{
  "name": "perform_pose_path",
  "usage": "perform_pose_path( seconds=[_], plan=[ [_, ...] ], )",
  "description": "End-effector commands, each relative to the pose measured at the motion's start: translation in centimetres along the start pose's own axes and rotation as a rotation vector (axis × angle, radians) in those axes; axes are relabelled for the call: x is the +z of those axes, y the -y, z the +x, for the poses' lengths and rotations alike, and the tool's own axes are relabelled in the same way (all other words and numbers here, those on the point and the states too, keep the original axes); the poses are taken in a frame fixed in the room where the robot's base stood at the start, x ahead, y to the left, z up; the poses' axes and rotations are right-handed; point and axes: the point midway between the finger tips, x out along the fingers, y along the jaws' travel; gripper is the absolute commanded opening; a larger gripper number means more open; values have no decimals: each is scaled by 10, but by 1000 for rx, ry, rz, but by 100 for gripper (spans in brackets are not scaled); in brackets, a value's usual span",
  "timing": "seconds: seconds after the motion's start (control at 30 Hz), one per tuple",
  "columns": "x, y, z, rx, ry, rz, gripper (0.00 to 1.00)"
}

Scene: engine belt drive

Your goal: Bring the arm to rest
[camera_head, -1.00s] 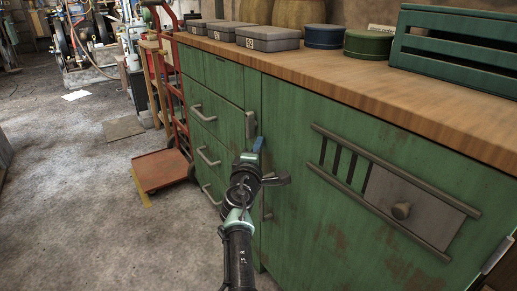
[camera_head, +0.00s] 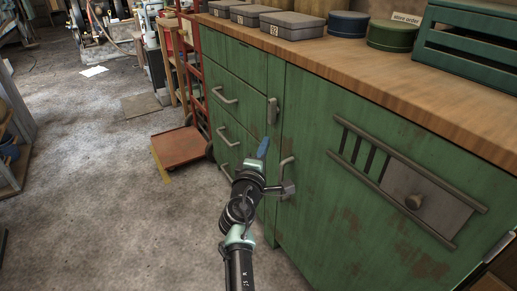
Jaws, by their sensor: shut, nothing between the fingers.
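My arm reaches up from the bottom of the head view, in front of the green cabinet (camera_head: 330,220). My gripper (camera_head: 262,148) is at its far end, with narrow blue fingertips shut and nothing held. It shows in front of the cabinet's left part, below a small grey latch (camera_head: 273,110). A grey part of my wrist sticks out to the right, close to a vertical door handle in the picture. I cannot tell how much space lies between my arm and the cabinet front.
The wooden worktop (camera_head: 400,85) carries grey boxes (camera_head: 292,25), a blue tin (camera_head: 348,24), a green tin (camera_head: 393,36) and a green crate (camera_head: 470,40). A red hand truck (camera_head: 182,147) stands left of the cabinet. A shelf (camera_head: 18,135) is at the left edge. Concrete floor (camera_head: 90,200) between is clear.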

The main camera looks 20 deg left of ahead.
Motion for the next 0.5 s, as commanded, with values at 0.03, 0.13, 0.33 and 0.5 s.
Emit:
perform_pose_path(
  seconds=[0.03, 0.13, 0.33, 0.5],
  plan=[
    [0, -2, -9, -3, 0, 1, 0],
    [1, -2, -23, -2, 0, 1, 0],
    [0, 0, -42, -2, -2, 0, 0],
    [0, 1, -48, -1, -2, 0, 0]
  ],
)
